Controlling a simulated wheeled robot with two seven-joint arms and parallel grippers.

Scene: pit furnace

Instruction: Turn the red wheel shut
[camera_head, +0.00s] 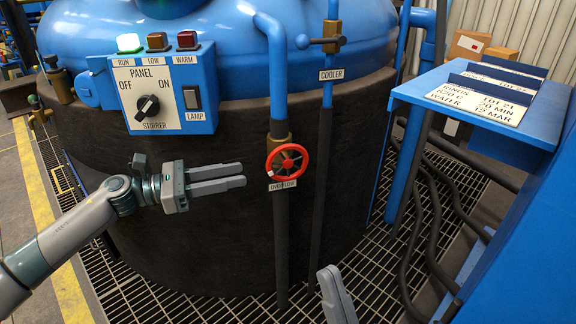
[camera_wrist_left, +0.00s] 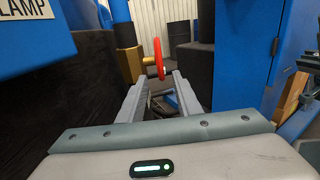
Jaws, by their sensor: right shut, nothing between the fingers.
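The red wheel (camera_head: 288,163) sits on a brass valve on the overflow pipe, in front of the dark vessel wall. A small white mark shows at its lower left rim. My left gripper (camera_head: 244,175) is open and empty, just left of the wheel and apart from it, its fingers pointing right. In the left wrist view the wheel (camera_wrist_left: 160,58) stands nearly edge-on beyond the two parted fingers (camera_wrist_left: 160,85). Part of my right gripper (camera_head: 329,272) shows low in the head view, below and right of the wheel. It is shut and empty.
A control panel (camera_head: 150,95) juts out above my left gripper. The cooler pipe (camera_head: 322,180) runs down just right of the wheel. A blue stand (camera_head: 425,90) with cards is at the right. Dark hoses (camera_head: 435,215) hang over the grating floor (camera_head: 235,308).

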